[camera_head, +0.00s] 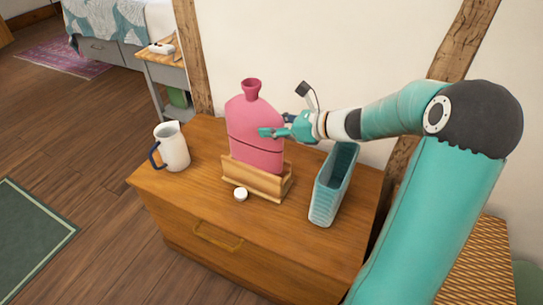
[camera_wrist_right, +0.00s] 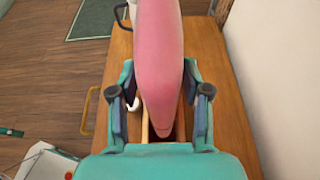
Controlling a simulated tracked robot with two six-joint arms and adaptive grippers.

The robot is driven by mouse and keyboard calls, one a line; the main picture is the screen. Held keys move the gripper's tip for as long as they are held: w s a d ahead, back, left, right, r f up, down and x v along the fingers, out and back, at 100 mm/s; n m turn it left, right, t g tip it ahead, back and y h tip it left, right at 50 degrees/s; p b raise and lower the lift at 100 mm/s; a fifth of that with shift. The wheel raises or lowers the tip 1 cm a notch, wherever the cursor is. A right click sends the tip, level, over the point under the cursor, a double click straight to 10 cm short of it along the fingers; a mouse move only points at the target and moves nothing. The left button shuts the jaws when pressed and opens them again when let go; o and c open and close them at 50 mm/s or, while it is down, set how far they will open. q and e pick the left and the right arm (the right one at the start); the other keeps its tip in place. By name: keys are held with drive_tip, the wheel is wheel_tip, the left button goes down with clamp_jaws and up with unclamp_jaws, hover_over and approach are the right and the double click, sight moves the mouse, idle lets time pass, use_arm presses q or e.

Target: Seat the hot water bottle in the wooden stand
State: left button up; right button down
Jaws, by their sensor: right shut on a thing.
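The pink hot water bottle (camera_head: 252,118) stands nearly upright, neck up, in the head view. Its lower end goes behind the front wall of the wooden stand (camera_head: 248,181) on the dresser. How deep it sits in the slot is hidden. My right gripper (camera_head: 272,132) is shut on the bottle's right side, about mid-height, above the stand. In the right wrist view the bottle (camera_wrist_right: 158,60) runs between the two fingers (camera_wrist_right: 162,92), with a strip of the stand (camera_wrist_right: 147,133) below it. My left gripper is not in view.
On the wooden dresser (camera_head: 185,205), a white pitcher (camera_head: 173,147) stands left, a small white round item (camera_head: 241,194) lies before the stand, and a teal basket (camera_head: 326,200) stands close on the right. The wall is behind. The dresser's front left is clear.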

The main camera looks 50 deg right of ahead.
sight(283, 147)
wheel_tip(283, 147, down, 8)
drive_tip(key=shift+r+b, duration=0.2)
drive_tip(key=shift+b, duration=1)
drive_tip(key=c, duration=0.5)
unclamp_jaws()
drive_tip(key=shift+r, duration=0.1)
drive_tip(key=shift+s+d+r, duration=0.2)
drive_tip(key=shift+s, duration=0.3)
drive_tip(key=p+v, duration=0.3)
drive_tip(key=v, duration=0.8)
drive_tip(key=shift+a, duration=0.1)
drive_tip(key=shift+w, duration=0.1)
